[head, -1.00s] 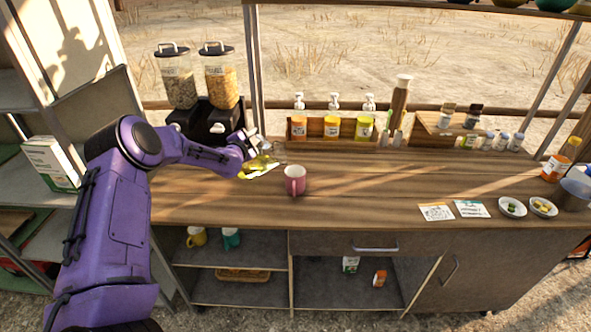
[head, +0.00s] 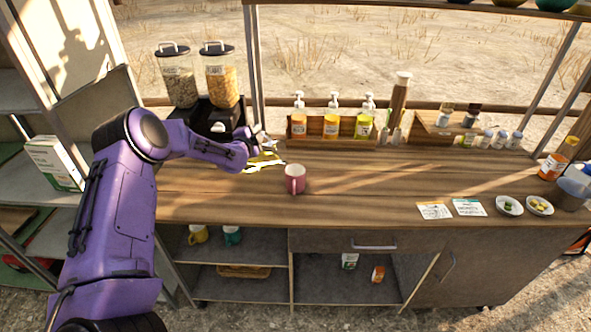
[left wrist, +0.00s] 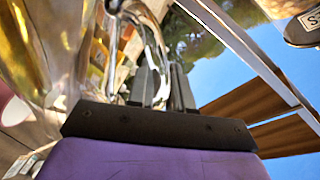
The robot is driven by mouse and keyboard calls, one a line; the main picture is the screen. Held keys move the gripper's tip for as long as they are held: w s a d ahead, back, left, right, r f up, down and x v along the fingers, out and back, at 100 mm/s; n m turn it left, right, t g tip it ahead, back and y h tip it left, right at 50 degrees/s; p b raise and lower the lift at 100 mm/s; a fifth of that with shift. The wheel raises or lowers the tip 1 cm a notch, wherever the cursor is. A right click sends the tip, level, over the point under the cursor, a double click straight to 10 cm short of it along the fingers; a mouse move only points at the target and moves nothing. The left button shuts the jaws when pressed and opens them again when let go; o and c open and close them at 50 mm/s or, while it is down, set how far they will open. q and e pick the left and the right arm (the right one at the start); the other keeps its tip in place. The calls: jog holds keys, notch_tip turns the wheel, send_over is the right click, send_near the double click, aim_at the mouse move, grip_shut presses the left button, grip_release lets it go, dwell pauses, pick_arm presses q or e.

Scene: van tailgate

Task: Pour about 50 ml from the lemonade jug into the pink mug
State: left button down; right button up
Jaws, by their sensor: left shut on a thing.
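The pink mug (head: 295,180) stands upright on the wooden counter, its handle toward me. The clear lemonade jug (head: 265,162) with yellow liquid is just left of and behind the mug, partly hidden by my left arm. My left gripper (head: 265,145) is shut on the jug's handle. In the left wrist view the gripper's fingers (left wrist: 160,85) close around the clear handle, and the jug (left wrist: 40,45) fills the left side, appearing tilted. A pink patch at that view's left edge looks like the mug. I cannot tell whether liquid is leaving the jug. My right gripper is not in view.
Two cereal dispensers (head: 220,80) stand behind my left arm. A wooden rack of pump bottles (head: 331,128) is behind the mug. Cards (head: 434,210) and small bowls (head: 509,206) lie at the right. The counter between mug and cards is clear.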

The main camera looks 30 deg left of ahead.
pick_arm(q)
jog(key=shift+w+d+r+m+p, duration=0.25)
jog(key=shift+d+r+m+p, duration=0.15)
jog(key=shift+r+p, duration=0.25)
jog(key=shift+w+d+r, duration=0.1)
jog(key=shift+d+r, duration=0.05)
jog(key=shift+d, duration=0.2)
jog(key=shift+w+d, duration=0.15)
jog(key=shift+d, duration=0.4)
dwell(0.9)
